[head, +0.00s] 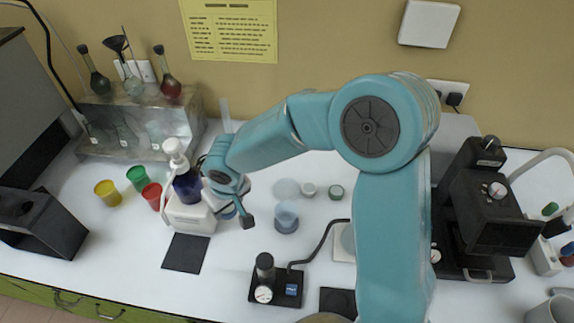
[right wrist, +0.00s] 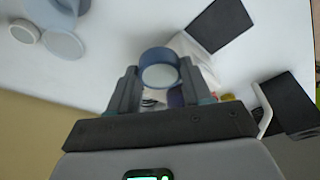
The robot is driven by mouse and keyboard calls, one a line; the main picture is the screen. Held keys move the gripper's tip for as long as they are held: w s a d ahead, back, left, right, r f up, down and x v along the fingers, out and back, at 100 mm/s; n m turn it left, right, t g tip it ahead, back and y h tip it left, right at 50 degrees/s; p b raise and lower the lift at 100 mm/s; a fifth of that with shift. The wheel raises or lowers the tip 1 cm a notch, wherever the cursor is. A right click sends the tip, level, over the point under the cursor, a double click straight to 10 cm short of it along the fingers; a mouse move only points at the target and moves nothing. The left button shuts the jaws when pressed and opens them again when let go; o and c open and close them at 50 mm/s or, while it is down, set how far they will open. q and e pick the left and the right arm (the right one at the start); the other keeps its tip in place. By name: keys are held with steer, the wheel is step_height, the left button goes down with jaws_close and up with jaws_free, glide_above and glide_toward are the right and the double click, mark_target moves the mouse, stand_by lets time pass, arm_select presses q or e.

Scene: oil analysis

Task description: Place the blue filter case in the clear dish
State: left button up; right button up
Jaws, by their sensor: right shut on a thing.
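My right gripper (head: 238,213) hangs over the bench beside the white pump bottle and is seen from behind its arm. In the right wrist view its two fingers (right wrist: 158,78) are shut on the round blue filter case (right wrist: 157,58), whose pale end faces the camera. In the head view the case is mostly hidden by the gripper. The clear dish (head: 286,187), a pale translucent disc, lies flat on the bench to the right of the gripper. It also shows at upper left in the right wrist view (right wrist: 63,46). My left gripper is not in view.
A blue-grey cup (head: 285,219) stands just in front of the dish.

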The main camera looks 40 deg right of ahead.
steer(key=w+d+f+m, duration=0.2)
steer(key=w+d+f, duration=0.1)
steer(key=d, duration=0.7)
steer(key=m, duration=0.1)
glide_above(286, 189)
steer(key=shift+h, duration=0.4)
steer(key=f, duration=0.8)
steer(key=shift+s+a+f, duration=0.1)
steer(key=shift+s+f, duration=0.15)
steer(key=shift+s, duration=0.1)
steer(key=shift+f, duration=0.25)
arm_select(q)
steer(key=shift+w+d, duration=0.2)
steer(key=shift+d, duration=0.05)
arm_select(e)
steer(key=shift+f, duration=0.3)
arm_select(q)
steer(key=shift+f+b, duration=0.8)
arm_select(e)
steer(key=shift+f, duration=0.65)
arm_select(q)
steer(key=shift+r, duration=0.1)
arm_select(e)
steer(key=o, duration=1.1)
steer(key=shift+r, duration=0.1)
